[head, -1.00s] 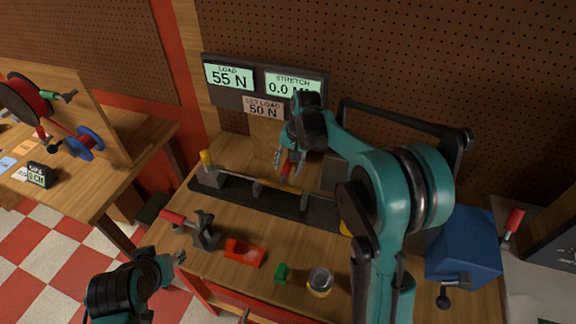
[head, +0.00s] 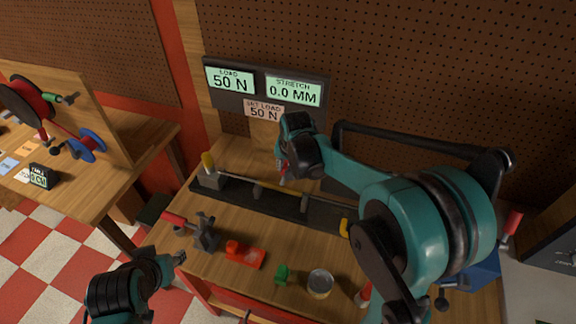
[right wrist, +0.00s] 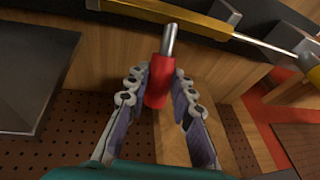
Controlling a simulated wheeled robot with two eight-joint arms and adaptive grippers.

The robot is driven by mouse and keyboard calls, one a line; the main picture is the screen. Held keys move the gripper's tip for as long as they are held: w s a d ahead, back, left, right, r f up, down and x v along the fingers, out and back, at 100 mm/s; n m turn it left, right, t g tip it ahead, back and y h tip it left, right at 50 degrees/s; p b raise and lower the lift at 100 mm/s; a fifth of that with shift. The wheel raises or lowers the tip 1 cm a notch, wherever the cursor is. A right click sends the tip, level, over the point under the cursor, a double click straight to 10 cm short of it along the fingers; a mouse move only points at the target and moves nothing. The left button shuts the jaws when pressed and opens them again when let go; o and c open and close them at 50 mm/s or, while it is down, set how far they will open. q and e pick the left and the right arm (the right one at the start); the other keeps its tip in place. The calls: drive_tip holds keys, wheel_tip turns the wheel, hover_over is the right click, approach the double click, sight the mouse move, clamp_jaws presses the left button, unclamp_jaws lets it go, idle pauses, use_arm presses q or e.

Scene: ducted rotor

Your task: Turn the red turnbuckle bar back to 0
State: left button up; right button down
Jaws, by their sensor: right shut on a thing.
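The red turnbuckle bar (right wrist: 160,80) shows in the right wrist view as a red grip on a short metal rod. My right gripper (right wrist: 160,85) is shut on the red grip, with a finger on each side. In the head view the right gripper (head: 284,172) is above the yellow turnbuckle body (head: 274,191) on the black rail, and hides most of the red bar. The display reads load 50 N (head: 231,81) and stretch 0.0 mm (head: 293,91); the card below reads set load 50 N (head: 263,111). My left gripper (head: 180,258) is at the lower left, away from the rail; its jaws are too small to judge.
A red-handled clamp (head: 205,232), a red tray (head: 245,255), a green block (head: 282,274) and a round can (head: 319,283) stand on the bench's front. A side table (head: 110,180) stands at left.

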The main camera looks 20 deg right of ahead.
sight(284, 166)
drive_tip(key=shift+s+a+r+t+h, duration=0.4)
drive_tip(key=shift+s+t+h, duration=0.1)
drive_tip(key=shift+t, duration=0.4)
drive_tip(key=shift+s+a+r+t+h+b, duration=0.3)
drive_tip(key=shift+t+h, duration=0.2)
drive_tip(key=shift+t, duration=0.3)
drive_tip(key=shift+s+a+r+n+t+h+b, duration=0.2)
drive_tip(key=shift+s+t+h+b, duration=0.2)
drive_tip(key=shift+t+b, duration=0.2)
drive_tip(key=shift+s+a+r+n+t+h+b, duration=0.1)
drive_tip(key=shift+s+a+t+h+b, duration=0.1)
drive_tip(key=shift+s+t+h+b, duration=0.3)
drive_tip(key=shift+s+a+r+n+t+h+b, duration=0.1)
drive_tip(key=shift+s+a+t+h+b, duration=0.15)
drive_tip(key=shift+t+b, duration=0.45)
drive_tip(key=c, duration=1.3)
unclamp_jaws()
drive_tip(key=shift+r, duration=0.1)
drive_tip(key=v, duration=1.2)
drive_tip(key=shift+f, duration=0.25)
